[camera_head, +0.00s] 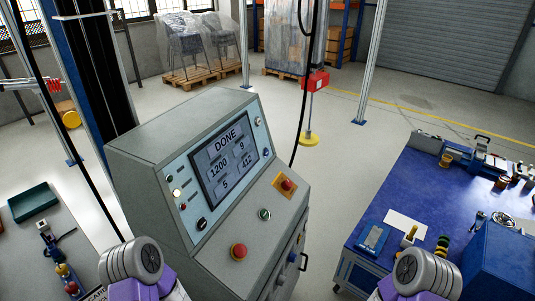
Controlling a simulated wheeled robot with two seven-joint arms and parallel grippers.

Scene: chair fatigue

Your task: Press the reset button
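A grey control console (160,140) stands in the middle-left of the head view. Its screen (222,160) reads "DONE" above number boxes with 1200, 9, 5 and 412. I cannot read which one is marked reset. My two arms show at the bottom edge; neither gripper is visible.
A blue-topped workbench (400,190) at right carries a vise-like device, a blue case (497,262) and small parts. A grey table (70,220) at left holds a green tray (33,202). A cable with a red box (316,81) hangs behind the console. Floor between console and workbench is clear.

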